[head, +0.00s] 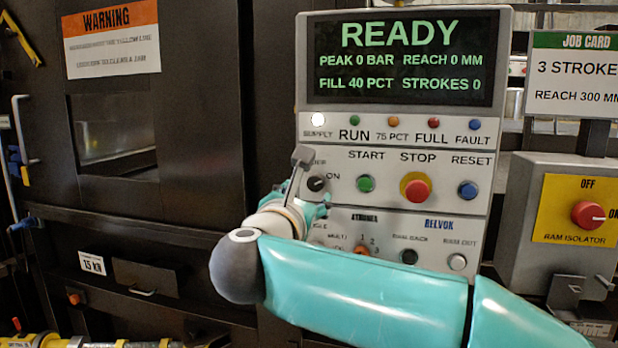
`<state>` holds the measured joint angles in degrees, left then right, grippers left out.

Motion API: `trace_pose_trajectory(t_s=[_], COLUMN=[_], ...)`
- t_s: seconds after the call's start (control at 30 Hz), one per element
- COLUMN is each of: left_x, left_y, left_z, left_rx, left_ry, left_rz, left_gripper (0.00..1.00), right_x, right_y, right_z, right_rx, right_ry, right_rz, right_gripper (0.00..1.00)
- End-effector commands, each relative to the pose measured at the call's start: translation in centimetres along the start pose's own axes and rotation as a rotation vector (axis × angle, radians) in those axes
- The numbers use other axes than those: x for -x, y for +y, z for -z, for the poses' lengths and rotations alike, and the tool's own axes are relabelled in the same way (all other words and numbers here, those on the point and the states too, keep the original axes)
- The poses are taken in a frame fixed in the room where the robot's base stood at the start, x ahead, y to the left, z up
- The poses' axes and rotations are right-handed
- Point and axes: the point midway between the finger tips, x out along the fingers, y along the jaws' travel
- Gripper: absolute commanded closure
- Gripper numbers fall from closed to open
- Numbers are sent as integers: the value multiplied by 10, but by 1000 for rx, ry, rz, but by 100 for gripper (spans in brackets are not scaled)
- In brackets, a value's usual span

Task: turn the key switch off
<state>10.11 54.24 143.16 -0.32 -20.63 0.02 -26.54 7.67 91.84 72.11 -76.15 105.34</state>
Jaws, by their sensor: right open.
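The key switch (317,184) is a small dark round switch on the grey control panel (480,205), left of the green START button (365,184). The label ON shows at its upper right; the other label is partly hidden. My right gripper (302,158) is in front of the panel just left of and above the switch, its grey fingertip overlapping the label area. It is open, and nothing shows between its fingers. I cannot tell whether it touches the switch. The display (403,60) reads READY, and the white SUPPLY lamp (318,120) is lit. My left gripper is not in view.
A red STOP button (417,190) and a blue RESET button (467,190) stick out right of START. My right arm covers part of the lower selector row. A yellow ram isolator plate (575,232) with a red knob is at right. A dark machine door fills the left.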

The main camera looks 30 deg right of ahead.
Motion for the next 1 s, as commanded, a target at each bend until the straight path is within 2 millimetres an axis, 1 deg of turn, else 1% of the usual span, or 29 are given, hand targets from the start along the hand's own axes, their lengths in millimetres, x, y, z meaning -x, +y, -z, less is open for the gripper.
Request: trace_pose_trajectory(t_s=[0.03,0.2,0.3,0.4,0.57,0.83,1.0], left_x=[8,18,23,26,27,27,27], left_y=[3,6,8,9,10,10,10], left_z=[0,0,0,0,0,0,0], left_rx=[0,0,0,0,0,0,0], left_ry=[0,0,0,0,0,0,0], left_rz=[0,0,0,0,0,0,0], left_gripper=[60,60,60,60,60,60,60], right_x=[-13,-46,-61,-71,-78,-79,-79], right_y=[0,0,1,1,1,1,2], right_z=[-3,-3,-2,-1,0,1,1], right_rx=[3,3,2,2,2,2,2], right_ry=[0,0,0,0,0,0,0], right_rz=[6,4,2,1,-1,-2,-3], right_gripper=[40,40,40,40,40,40,68])
